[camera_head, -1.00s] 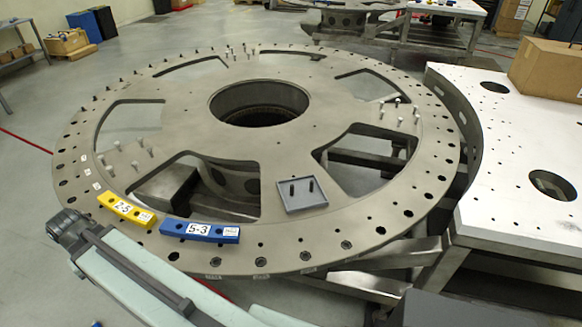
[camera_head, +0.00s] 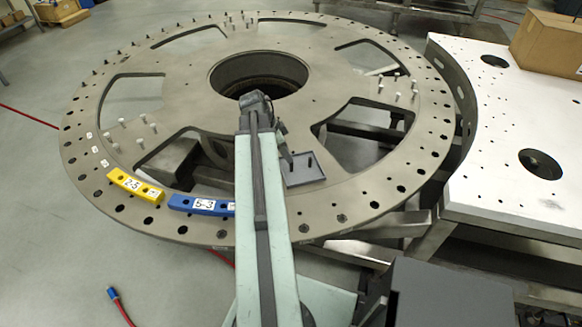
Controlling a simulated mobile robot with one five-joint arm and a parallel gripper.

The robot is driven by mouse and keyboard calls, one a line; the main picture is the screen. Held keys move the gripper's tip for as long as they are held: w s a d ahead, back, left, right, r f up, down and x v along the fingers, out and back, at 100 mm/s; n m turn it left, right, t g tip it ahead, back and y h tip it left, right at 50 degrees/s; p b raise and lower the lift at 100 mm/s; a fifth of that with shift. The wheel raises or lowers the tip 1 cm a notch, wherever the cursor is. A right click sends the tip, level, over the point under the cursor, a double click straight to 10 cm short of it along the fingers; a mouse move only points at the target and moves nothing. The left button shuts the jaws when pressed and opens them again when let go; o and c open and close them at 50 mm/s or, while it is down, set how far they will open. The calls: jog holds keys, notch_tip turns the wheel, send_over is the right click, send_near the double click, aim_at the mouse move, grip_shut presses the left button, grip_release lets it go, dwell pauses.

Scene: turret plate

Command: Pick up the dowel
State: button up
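A small grey square tray (camera_head: 304,179) lies on the turret plate (camera_head: 190,87), at the near side of its central opening. One short dark dowel (camera_head: 311,160) stands upright in the tray, towards its right. The left part of the tray is hidden behind my arm. My gripper (camera_head: 288,157) points down over the tray's left side, to the left of the visible dowel. It is small and dark here, so I cannot tell whether its fingers are open or shut, or whether it touches anything.
A yellow block (camera_head: 135,187) marked 2-5 and a blue block (camera_head: 190,204) marked 5-3 lie on the plate's near rim, left of my arm. Silver pins (camera_head: 141,132) stand in groups on the plate. A white table (camera_head: 500,140) with a cardboard box (camera_head: 548,43) is at the right.

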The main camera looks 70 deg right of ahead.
aim_at(292, 171)
jog(key=b+x, duration=0.3)
jog(key=x, duration=0.1)
jog(key=b+x, duration=0.3)
jog(key=shift+w+a+f+b, duration=0.1)
jog(key=shift+a+f+b, duration=0.05)
jog(key=shift+f+b, duration=0.25)
jog(key=shift+r, duration=0.15)
grip_shut()
